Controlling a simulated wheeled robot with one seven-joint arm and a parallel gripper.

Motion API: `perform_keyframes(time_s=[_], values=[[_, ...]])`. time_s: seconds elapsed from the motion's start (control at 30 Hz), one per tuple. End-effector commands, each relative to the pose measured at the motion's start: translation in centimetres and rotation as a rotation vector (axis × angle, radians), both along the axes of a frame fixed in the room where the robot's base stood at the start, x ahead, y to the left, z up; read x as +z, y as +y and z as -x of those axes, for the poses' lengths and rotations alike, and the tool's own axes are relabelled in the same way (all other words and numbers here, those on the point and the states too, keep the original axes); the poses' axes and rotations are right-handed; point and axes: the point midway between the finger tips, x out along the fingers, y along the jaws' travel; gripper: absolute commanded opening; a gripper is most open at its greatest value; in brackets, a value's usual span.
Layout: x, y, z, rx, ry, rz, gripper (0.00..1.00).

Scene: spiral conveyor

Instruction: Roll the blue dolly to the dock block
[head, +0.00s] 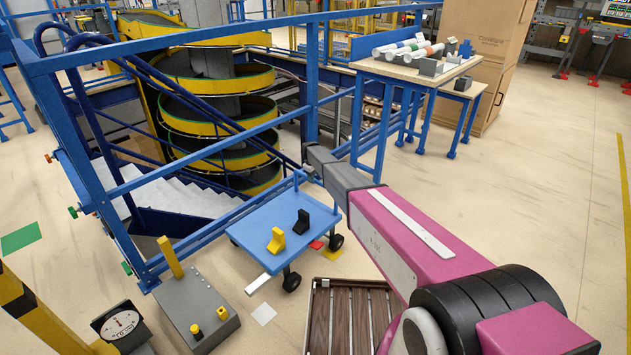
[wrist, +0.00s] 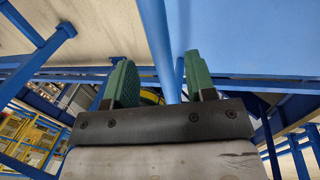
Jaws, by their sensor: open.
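The blue dolly (head: 262,228) stands on black wheels in the middle of the head view, beside the blue railing. A yellow block (head: 276,240) and a black block (head: 301,222) sit on its deck. My gripper (head: 308,172) is at the dolly's far side, above deck height. In the wrist view my gripper (wrist: 160,66) is open, its green fingers on either side of a blue bar (wrist: 158,35). I cannot tell whether they touch it. A grey block (head: 196,306) with a yellow post stands left of the dolly; I cannot tell whether it is the dock block.
A blue railing (head: 190,168) runs behind the dolly, with the spiral conveyor (head: 215,128) beyond it. A slatted wooden pallet (head: 345,315) lies just in front. A workbench (head: 425,78) stands behind at the right. Open floor (head: 550,200) lies to the right.

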Motion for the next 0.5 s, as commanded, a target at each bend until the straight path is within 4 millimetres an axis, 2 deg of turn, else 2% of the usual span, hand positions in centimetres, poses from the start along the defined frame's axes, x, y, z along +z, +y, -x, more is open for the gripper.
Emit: perform_keyframes(time_s=[0.03, 0.2, 0.5], values=[[-1.1, -0.1, -0.2, 0.0, 0.002, 0.001, 0.51], [-3.0, -0.4, -0.6, 0.0, 0.0, 0.0, 0.51], [-3.6, -0.5, -0.5, -0.001, 0.0, 0.0, 0.51]])
